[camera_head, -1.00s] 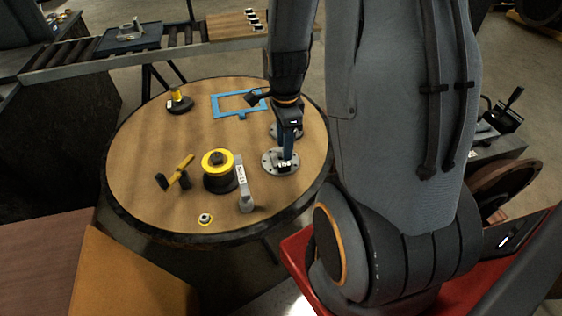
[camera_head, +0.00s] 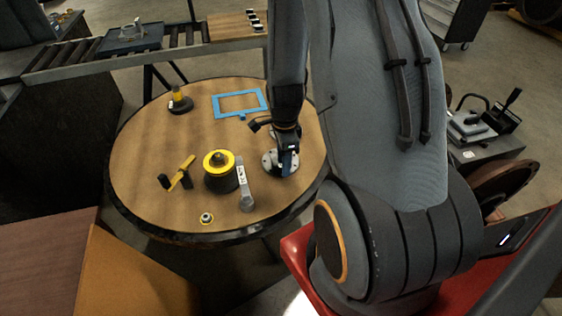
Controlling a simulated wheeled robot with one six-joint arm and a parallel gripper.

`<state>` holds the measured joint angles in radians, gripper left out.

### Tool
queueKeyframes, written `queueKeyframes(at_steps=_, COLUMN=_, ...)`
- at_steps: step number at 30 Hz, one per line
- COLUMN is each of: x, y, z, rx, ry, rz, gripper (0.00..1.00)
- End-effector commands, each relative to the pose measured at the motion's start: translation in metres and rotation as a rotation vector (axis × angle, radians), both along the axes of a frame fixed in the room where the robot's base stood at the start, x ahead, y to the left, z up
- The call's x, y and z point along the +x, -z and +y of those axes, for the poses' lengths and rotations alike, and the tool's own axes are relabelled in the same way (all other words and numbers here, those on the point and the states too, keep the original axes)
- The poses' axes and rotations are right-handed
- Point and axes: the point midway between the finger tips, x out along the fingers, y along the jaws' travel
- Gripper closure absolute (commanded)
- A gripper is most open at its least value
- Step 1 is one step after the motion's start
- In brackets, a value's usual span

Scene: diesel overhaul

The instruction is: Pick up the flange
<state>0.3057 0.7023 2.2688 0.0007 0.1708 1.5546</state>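A round grey metal flange (camera_head: 269,164) with small holes around its rim lies flat on the right side of the round wooden table (camera_head: 150,205). My gripper (camera_head: 287,168) is right over it, pointing down, and hides its middle and right part. I cannot tell whether the fingers touch the flange or how far apart they are. A second grey round part (camera_head: 274,133) shows just behind, mostly hidden by my arm.
Left of the flange stand a wrench-like grey tool (camera_head: 244,188) and a yellow-black cylinder (camera_head: 219,172). A yellow-handled hammer (camera_head: 180,176), a small ring (camera_head: 207,218), a blue frame (camera_head: 240,102) and a yellow-topped part (camera_head: 179,99) are also on the table. The table's front left is clear.

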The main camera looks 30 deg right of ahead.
Motion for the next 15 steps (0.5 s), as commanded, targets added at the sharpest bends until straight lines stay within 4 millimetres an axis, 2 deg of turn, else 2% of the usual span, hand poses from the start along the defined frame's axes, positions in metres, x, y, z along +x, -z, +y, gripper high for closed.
queueKeyframes(at_steps=8, x=0.0002, y=0.0013, z=-0.0001, rx=0.0, ry=0.0, rz=-0.001, gripper=0.66)
queueKeyframes(at_steps=14, x=0.0001, y=0.0012, z=0.0, rx=0.0, ry=0.0, rz=-0.001, gripper=0.99)
queueKeyframes(at_steps=15, x=0.0001, y=0.0012, z=0.0, rx=0.0, ry=0.0, rz=-0.001, gripper=1.0)
